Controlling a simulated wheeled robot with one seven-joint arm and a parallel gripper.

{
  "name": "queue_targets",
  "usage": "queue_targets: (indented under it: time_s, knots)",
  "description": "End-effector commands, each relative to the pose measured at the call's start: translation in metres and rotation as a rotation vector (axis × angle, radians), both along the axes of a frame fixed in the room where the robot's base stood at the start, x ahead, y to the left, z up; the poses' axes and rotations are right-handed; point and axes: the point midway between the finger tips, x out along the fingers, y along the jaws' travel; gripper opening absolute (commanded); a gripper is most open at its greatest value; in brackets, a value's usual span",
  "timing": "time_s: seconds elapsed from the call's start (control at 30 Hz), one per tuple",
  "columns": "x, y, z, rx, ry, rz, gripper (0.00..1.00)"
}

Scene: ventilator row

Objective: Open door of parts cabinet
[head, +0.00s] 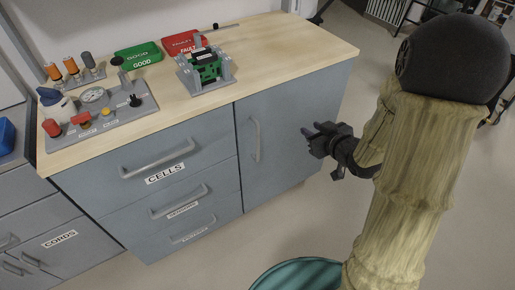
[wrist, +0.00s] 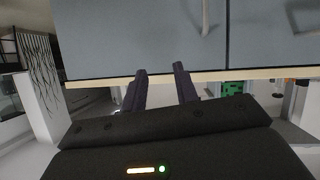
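The parts cabinet is blue-grey with a pale wooden top. Its door (head: 290,112) is the right-hand front panel and looks shut, flush with the front. The door's vertical grey bar handle (head: 256,138) is near its left edge. My gripper (head: 311,132) is in front of the door, to the right of the handle, with nothing between its fingers. In the wrist view, which is upside down, the two dark fingers (wrist: 160,72) are spread apart. The door (wrist: 130,35) fills the top there, and part of the handle (wrist: 206,15) shows, apart from the fingers.
Drawers with bar handles, the top one labelled CELLS (head: 165,173), lie left of the door. The top carries a green tray (head: 138,55), a red tray (head: 184,42), a green part in a grey fixture (head: 205,68) and a gauge panel (head: 98,118). Floor in front is clear.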

Motion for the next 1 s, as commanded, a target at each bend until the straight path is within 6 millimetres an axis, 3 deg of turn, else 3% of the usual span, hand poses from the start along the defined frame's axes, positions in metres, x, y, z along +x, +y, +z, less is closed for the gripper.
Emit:
queue_targets:
  time_s: [0.03,0.5,0.7,1.0]
  knots:
    - [0.001,0.003,-0.026,0.019,-0.022,0.023,0.30]
    - [-0.011,0.031,-0.119,0.257,-0.219,0.255,0.30]
    - [-0.019,0.036,-0.133,0.337,-0.266,0.313,0.30]
    - [-0.021,0.037,-0.130,0.350,-0.273,0.322,0.30]
